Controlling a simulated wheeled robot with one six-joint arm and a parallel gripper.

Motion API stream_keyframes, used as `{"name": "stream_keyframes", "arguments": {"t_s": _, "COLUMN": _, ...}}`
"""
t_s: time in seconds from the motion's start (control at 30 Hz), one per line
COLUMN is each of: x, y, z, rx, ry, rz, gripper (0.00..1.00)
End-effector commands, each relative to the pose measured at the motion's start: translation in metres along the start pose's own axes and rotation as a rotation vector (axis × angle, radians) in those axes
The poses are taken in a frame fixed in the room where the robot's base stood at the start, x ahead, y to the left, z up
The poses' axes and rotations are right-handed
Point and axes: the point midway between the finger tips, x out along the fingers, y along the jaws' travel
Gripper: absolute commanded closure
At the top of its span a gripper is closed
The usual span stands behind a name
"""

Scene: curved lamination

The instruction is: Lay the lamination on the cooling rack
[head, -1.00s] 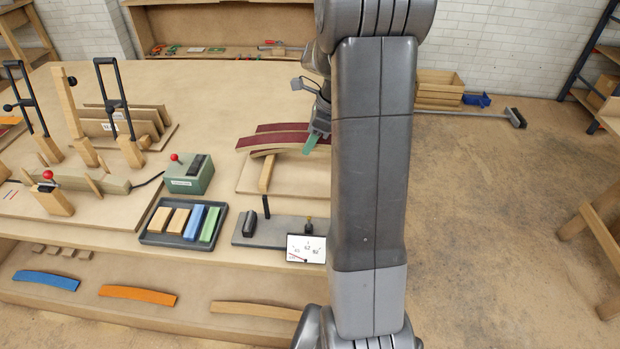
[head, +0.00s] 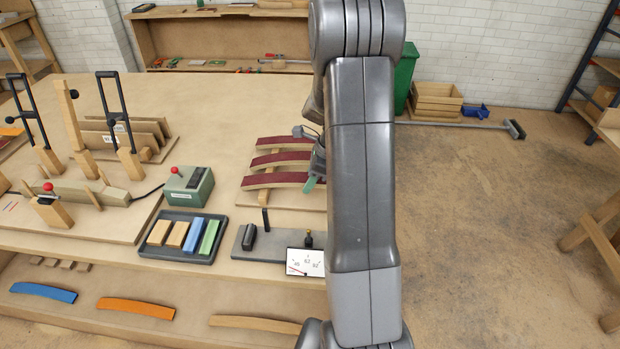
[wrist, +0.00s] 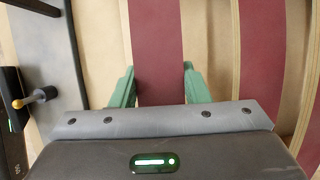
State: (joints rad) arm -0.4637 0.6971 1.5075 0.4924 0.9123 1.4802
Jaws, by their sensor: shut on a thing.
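My gripper (wrist: 160,88) is shut across a curved strip with a dark red top, the lamination (wrist: 156,40). Its green fingers lie on either side of the strip. In the head view the lamination (head: 275,180) is the nearest of three similar strips, with its pale wood edge facing forward; my gripper (head: 312,182) is at its right end, partly hidden by my arm. The cooling rack's wooden bar (head: 264,197) shows just under the lamination. I cannot tell whether the two touch. The right ends of the strips are hidden behind my arm.
Two more red-topped strips (head: 281,159) (head: 284,142) lie behind on the rack. In front are a tray of blocks (head: 155,250), a grey plate (head: 268,247) and a gauge card (head: 305,262). A green box (head: 186,187) stands to the left.

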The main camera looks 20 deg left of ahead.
Motion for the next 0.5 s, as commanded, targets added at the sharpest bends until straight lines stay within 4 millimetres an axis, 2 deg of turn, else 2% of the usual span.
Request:
{"name": "stream_keyframes", "arguments": {"t_s": 0.23, "x": 0.0078, "y": 0.0001, "z": -0.0033, "rx": 0.0, "ry": 0.0, "rz": 0.0, "gripper": 0.83}}
{"name": "stream_keyframes", "arguments": {"t_s": 0.27, "x": 0.0079, "y": 0.0001, "z": -0.0034, "rx": 0.0, "ry": 0.0, "rz": 0.0, "gripper": 0.56}}
{"name": "stream_keyframes", "arguments": {"t_s": 0.33, "x": 0.0073, "y": 0.0001, "z": -0.0031, "rx": 0.0, "ry": 0.0, "rz": 0.0, "gripper": 0.43}}
{"name": "stream_keyframes", "arguments": {"t_s": 0.37, "x": 0.0073, "y": 0.0001, "z": -0.0031, "rx": 0.0, "ry": 0.0, "rz": 0.0, "gripper": 0.37}}
{"name": "stream_keyframes", "arguments": {"t_s": 0.5, "x": 0.0073, "y": 0.0001, "z": -0.003, "rx": 0.0, "ry": 0.0, "rz": 0.0, "gripper": 0.37}}
